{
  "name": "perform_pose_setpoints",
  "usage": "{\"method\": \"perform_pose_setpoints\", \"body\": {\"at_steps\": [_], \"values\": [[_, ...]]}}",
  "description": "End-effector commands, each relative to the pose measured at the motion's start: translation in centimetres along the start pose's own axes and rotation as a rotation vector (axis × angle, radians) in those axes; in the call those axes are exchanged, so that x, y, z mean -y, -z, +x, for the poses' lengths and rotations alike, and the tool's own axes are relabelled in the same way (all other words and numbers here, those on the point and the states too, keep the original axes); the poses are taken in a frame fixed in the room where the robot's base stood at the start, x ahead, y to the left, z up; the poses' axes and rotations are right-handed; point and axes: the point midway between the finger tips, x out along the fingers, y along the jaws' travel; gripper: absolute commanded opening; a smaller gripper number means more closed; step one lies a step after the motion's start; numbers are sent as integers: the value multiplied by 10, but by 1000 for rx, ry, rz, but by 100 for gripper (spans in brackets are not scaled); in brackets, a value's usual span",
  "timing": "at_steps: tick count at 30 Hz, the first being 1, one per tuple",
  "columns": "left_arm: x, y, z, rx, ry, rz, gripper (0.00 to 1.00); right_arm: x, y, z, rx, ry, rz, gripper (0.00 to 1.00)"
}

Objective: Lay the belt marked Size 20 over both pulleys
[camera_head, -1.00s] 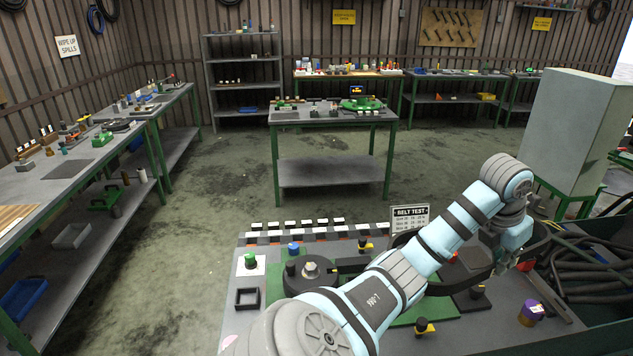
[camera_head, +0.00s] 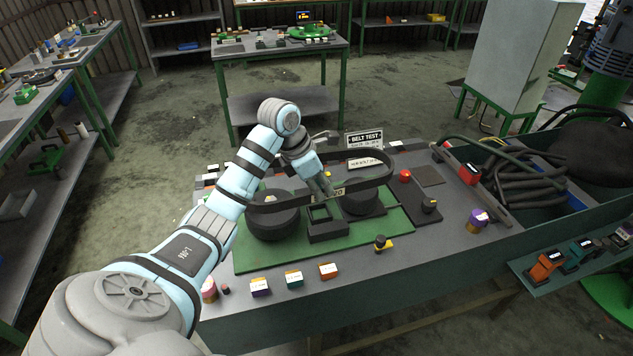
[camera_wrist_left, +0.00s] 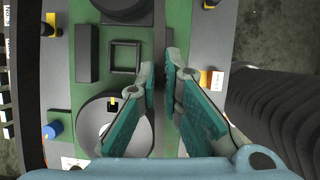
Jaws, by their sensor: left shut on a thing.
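My left gripper (camera_head: 325,188) is shut on the belt (camera_head: 378,179), a dark loop with a pale label reading "20". The belt is above the green plate (camera_head: 385,232), spanning the left pulley (camera_head: 275,222) and right pulley (camera_head: 362,203). Both pulleys are dark and partly hidden by the belt. I cannot tell whether it touches either one. In the left wrist view, the gripper fingers (camera_wrist_left: 170,85) flank a thin dark vertical strip above the green plate. A grey disc with a yellow-and-black peg shows beside them. My right gripper is not in view.
A black square frame (camera_head: 326,222) stands between the pulleys. Small labelled blocks (camera_head: 293,279) line the front edge, and a black-and-yellow knob (camera_head: 380,243) stands near them. A bin of black hoses (camera_head: 530,185) is at right.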

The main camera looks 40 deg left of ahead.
Motion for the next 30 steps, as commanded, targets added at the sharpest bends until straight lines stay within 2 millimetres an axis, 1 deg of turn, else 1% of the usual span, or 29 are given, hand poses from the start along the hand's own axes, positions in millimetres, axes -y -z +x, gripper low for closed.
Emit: {"method": "perform_pose_setpoints", "body": {"at_steps": [10,17,30], "values": [[-2,4,-1,2,-10,-5,0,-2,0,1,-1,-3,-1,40],[-1,12,19,2,-9,-6,0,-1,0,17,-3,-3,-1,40],[0,33,69,2,-9,-7,0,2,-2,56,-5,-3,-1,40]]}}
